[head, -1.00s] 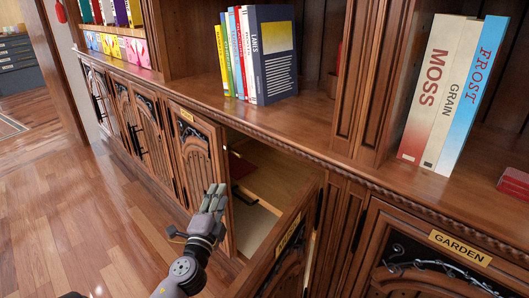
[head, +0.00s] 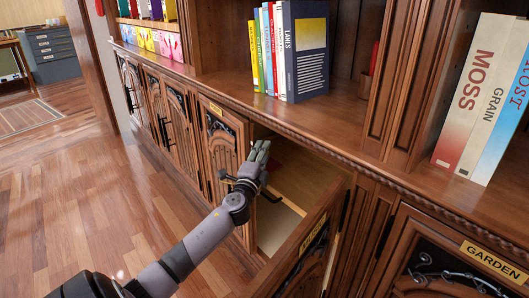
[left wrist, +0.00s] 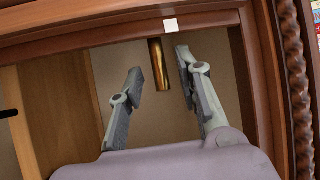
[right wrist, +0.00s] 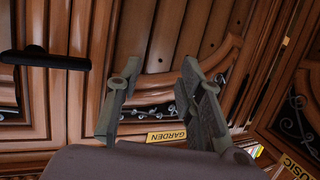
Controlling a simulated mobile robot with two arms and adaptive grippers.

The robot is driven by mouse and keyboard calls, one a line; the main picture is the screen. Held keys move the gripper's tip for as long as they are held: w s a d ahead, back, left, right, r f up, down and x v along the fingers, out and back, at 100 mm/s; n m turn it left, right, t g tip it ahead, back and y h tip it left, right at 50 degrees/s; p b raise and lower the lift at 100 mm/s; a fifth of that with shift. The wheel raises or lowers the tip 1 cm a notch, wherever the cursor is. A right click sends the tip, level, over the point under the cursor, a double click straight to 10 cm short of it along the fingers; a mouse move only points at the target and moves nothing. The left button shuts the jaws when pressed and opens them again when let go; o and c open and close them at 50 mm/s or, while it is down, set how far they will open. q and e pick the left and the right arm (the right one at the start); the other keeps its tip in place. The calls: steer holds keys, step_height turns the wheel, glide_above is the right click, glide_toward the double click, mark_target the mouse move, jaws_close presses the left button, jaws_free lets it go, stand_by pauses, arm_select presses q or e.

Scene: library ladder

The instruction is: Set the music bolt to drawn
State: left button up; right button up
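A brass bolt (left wrist: 158,65) hangs at the top inside the open cabinet, below a small white square (left wrist: 170,25) on the frame. My left gripper (left wrist: 158,68) is open, its fingertips on either side of the bolt in the picture; I cannot tell whether they touch it. In the head view this gripper (head: 260,153) is at the upper part of the cabinet opening, and the bolt is not visible there. The open door (head: 308,250) with a brass plate stands right of the opening. My right gripper (right wrist: 158,72) is open and empty, facing a door with a GARDEN plate (right wrist: 166,136).
Another open door (head: 222,145) stands left of the opening. A MUSIC plate (right wrist: 298,168) shows at the right wrist view's edge. Books (head: 300,55) stand on the shelf above, with larger ones (head: 480,95) at right. The wooden floor (head: 90,200) at left is clear.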

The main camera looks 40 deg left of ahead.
arm_select(q)
steer(key=shift+x, duration=0.85)
jaws_close()
stand_by(0.3)
